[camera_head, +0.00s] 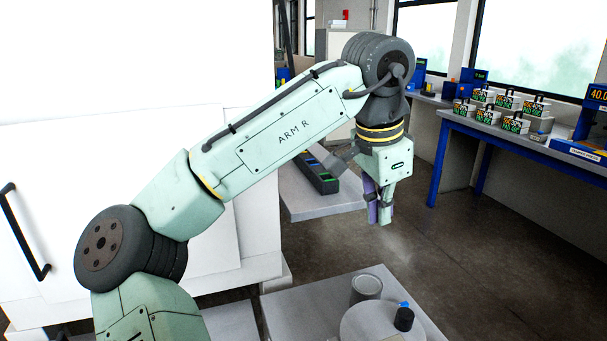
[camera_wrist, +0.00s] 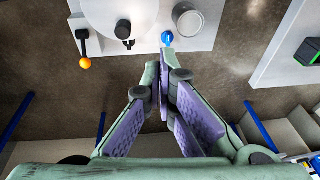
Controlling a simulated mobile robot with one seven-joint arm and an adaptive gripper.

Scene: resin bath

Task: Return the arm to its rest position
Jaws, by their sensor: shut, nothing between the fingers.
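My gripper (camera_head: 383,220) hangs from the raised, bent arm marked "ARM R" in the head view, pointing down. Its fingers are together and hold nothing. In the wrist view my gripper (camera_wrist: 163,85) shows its purple finger pads converging at the tips, with bare floor and a white surface's edge beyond them. The gripper is in the air, apart from the surfaces around it.
Behind the gripper a tray with a dark rack (camera_head: 318,176) stands on a grey table. A blue bench (camera_head: 475,135) holds several labelled containers. A white cabinet fills the left.

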